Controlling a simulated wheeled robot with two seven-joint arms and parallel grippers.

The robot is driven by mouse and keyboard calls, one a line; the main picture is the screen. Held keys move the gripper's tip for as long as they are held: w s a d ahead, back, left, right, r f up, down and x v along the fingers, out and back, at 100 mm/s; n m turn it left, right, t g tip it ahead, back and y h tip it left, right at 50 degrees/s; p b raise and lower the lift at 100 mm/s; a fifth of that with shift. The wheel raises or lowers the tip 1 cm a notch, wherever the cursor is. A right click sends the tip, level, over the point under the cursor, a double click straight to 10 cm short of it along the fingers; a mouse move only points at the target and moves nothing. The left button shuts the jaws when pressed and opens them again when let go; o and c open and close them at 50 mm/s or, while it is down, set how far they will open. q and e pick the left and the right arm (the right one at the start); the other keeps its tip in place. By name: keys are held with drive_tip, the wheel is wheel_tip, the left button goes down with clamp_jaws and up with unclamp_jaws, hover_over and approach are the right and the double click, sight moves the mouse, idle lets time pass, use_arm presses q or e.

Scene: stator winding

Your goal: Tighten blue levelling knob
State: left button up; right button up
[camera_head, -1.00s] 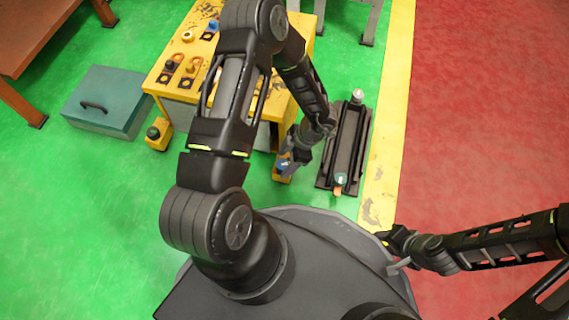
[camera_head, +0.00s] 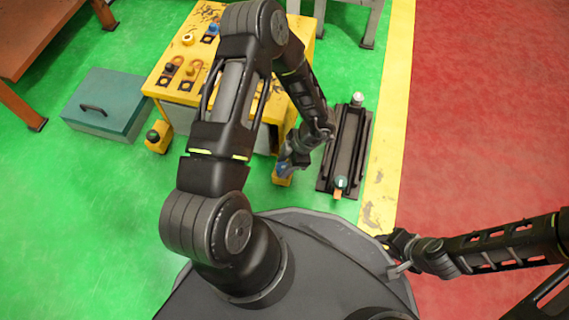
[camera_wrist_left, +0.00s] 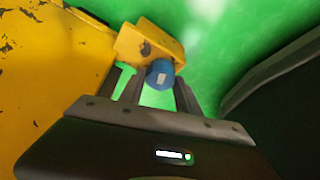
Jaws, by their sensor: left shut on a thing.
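The blue levelling knob (camera_wrist_left: 160,74) shows in the left wrist view, on a yellow foot bracket (camera_wrist_left: 150,44) at the corner of the yellow table (camera_head: 180,93). My left gripper (camera_wrist_left: 155,84) is shut on the blue knob, with its fingers on either side of it. In the head view my left gripper (camera_head: 284,168) is low by the table's near right corner, and only a little blue shows there. My right gripper (camera_head: 392,262) is at the lower right, away from the table, and its fingers are too small to read.
A black knob (camera_head: 152,136) sits on another yellow foot at the table's left corner. A teal box (camera_head: 105,103) stands to the left. A black rail-like fixture (camera_head: 347,150) lies on the floor right of my left gripper. Red floor at the right is mostly clear.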

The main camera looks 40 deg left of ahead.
use_arm(q)
clamp_jaws()
drive_tip(key=m+p, duration=0.1)
drive_tip(key=p, duration=0.1)
drive_tip(key=m+p, duration=0.1)
drive_tip(key=p, duration=0.1)
drive_tip(key=shift+s+d+r+y, duration=0.1)
drive_tip(key=shift+r+y, duration=0.2)
drive_tip(key=shift+r, duration=0.1)
drive_tip(key=shift+f+m+t+p, duration=0.1)
drive_tip(key=shift+m+t+p, duration=0.3)
drive_tip(key=shift+p, duration=0.05)
drive_tip(key=shift+f, duration=0.15)
drive_tip(key=shift+f+m, duration=0.15)
drive_tip(key=shift+m, duration=0.15)
drive_tip(key=o, duration=1.1)
unclamp_jaws()
